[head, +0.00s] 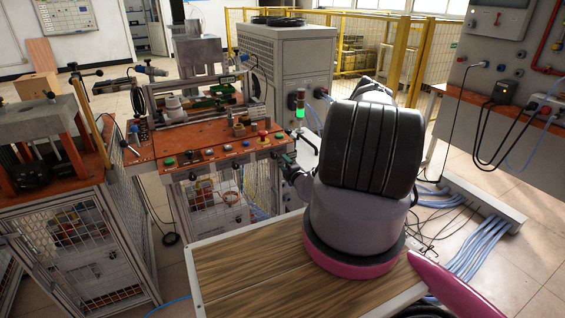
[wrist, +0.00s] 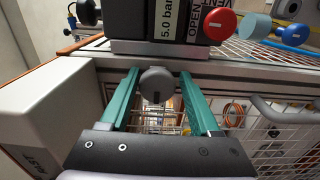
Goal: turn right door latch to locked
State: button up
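In the wrist view a round grey knob with a short dark upright mark, seemingly the right door latch (wrist: 157,86), sits just under the worktop edge. My gripper (wrist: 158,76) has its two teal fingers on either side of this knob, with a narrow gap showing on each side, so it is open around it. The white mesh door (wrist: 285,130) with a grey handle is to the right. In the head view my gripper (head: 286,162) reaches the front right edge of the heater bench; my dark arm hides part of that area, and the latch cannot be made out there.
Above the knob are a black valve block (wrist: 158,20), a red button (wrist: 220,24) and a blue knob (wrist: 292,35). A pale box (wrist: 50,110) stands close on the left. The orange bench top (head: 200,140) carries buttons. A wooden table (head: 250,275) lies in front.

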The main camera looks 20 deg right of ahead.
jog(key=shift+r, duration=0.1)
jog(key=s, duration=1)
jog(key=shift+s+d, duration=0.2)
jog(key=shift+s, duration=0.2)
